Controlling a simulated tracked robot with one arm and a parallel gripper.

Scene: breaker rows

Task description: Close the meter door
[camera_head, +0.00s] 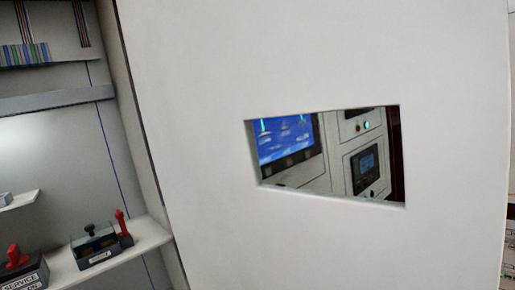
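A large white door panel (200,170), which looks like the meter door, fills the middle and right of the view. It has a four-sided window opening that appears slanted. Through the window I see a blue screen (284,138) and a grey panel with a smaller display (367,170). The door's left edge borders an open cabinet interior, so it appears to stand open. I see no handle on it. My gripper is not in view, so I cannot tell its distance from the door.
At the left, the cabinet interior has a shelf (150,236) with a dark switch box (95,246) and a red-handled switch (20,262) marked "SERVICE". Coloured wires (25,54) show at the upper left. A narrow strip of other equipment (509,245) shows at the right edge.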

